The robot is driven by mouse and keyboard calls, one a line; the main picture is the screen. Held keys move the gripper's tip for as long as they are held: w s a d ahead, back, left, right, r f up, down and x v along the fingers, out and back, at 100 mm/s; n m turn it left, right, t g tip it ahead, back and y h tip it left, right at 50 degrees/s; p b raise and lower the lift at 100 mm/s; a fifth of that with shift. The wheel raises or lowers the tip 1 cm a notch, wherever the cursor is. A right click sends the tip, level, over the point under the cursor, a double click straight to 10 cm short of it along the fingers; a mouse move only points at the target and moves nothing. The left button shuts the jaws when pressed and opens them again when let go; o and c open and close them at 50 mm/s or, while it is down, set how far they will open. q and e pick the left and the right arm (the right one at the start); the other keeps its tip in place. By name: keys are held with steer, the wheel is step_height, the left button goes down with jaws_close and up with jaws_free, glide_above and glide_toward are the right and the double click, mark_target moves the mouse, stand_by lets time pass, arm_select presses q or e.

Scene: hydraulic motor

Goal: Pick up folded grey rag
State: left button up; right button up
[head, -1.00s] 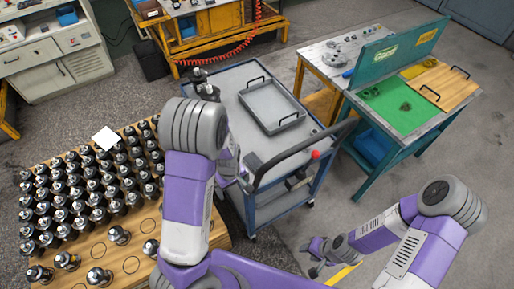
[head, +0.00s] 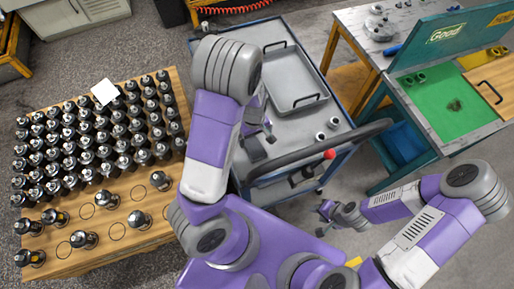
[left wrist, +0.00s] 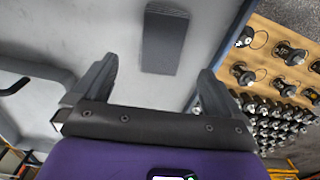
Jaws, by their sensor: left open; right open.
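The folded grey rag (left wrist: 165,38) lies flat on the grey top of the cart in the left wrist view. In the head view it shows as a dark grey patch (head: 254,149) near the cart's left side, partly behind my left arm. My left gripper (left wrist: 158,68) is open and empty, its fingers spread to either side of the rag's near end in the picture; the height above it is unclear. In the head view my left gripper (head: 266,128) is mostly hidden by the arm. My right gripper (head: 326,217) is open and empty, away from the cart.
The cart (head: 290,128) carries a grey tray (head: 292,100) and small metal parts (head: 327,130). Its dark handle (head: 320,151) crosses the near side. A wooden pallet (head: 110,240) with several black cylinders stands at left. A workbench (head: 425,120) with a green mat (head: 440,95) stands at right.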

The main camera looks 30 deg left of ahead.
mark_target(255, 147)
arm_select(q)
steer(key=shift+w+f, duration=0.15)
steer(key=shift+f, duration=0.35)
steer(key=f, duration=0.2)
steer(key=f+b, duration=0.1)
steer(key=f, duration=0.1)
steer(key=f+b, duration=0.1)
steer(key=f, duration=0.2)
steer(key=shift+s+d, duration=0.15)
steer(key=shift+s, duration=0.2)
steer(key=c, duration=1.1)
steer(key=shift+o, duration=0.2)
step_height(255, 147, up, 10)
steer(key=p, duration=0.2)
steer(key=shift+p, duration=0.4)
